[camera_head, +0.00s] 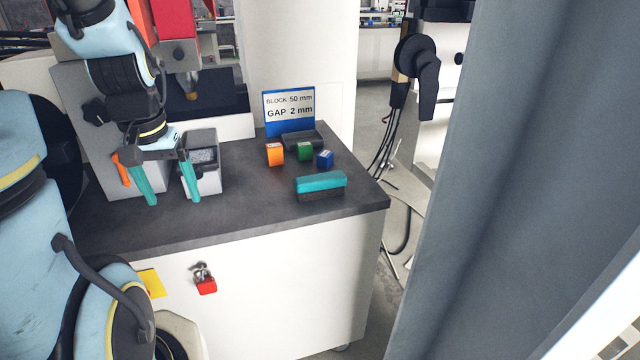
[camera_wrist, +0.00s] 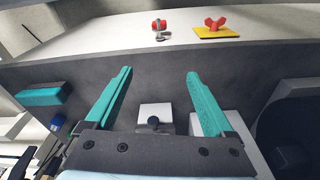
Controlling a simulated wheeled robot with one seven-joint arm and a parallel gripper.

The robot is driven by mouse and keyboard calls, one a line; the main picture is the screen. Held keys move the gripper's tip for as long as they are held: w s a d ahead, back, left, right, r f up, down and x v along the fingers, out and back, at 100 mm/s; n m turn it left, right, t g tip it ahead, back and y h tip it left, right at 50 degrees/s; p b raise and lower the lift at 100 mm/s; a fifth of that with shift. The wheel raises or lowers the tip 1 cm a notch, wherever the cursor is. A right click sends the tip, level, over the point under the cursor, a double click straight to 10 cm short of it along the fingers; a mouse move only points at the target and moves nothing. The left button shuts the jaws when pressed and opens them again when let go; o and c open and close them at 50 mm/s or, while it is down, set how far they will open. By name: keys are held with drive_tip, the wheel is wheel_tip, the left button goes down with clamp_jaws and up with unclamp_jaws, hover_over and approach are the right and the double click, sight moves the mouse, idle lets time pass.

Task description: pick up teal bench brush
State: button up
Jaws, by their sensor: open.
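The teal bench brush (camera_head: 320,182) lies on the dark bench top near its right front edge, teal block up and dark bristles down. It also shows at the left of the wrist view (camera_wrist: 42,94), outside the fingers. My gripper (camera_head: 171,197) is open and empty, its two teal fingers apart and pointing down over the left part of the bench. In the wrist view my gripper (camera_wrist: 160,78) has only bare dark bench top between its fingertips. The brush is well to the right of the gripper in the head view.
Orange (camera_head: 275,154), green (camera_head: 305,152) and blue (camera_head: 324,158) blocks stand behind the brush, before a blue-and-white sign (camera_head: 289,108). A grey-and-white box (camera_head: 202,165) stands close behind my gripper. A grey column (camera_head: 530,180) rises at right. Bench top between gripper and brush is clear.

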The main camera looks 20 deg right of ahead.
drive_tip(key=w+d+r+m+p, duration=0.2)
drive_tip(key=w+d+m, duration=0.3)
drive_tip(key=d, duration=0.5)
drive_tip(key=m+g+p, duration=0.1)
drive_tip(key=m+p, duration=0.3)
drive_tip(key=m, duration=0.7)
hover_over(320, 176)
wheel_tip(320, 176, down, 5)
drive_tip(key=shift+s+f, duration=0.1)
drive_tip(key=shift+f+p, duration=1.2)
drive_tip(key=shift+f, duration=2)
drive_tip(key=shift+c, duration=0.2)
clamp_jaws()
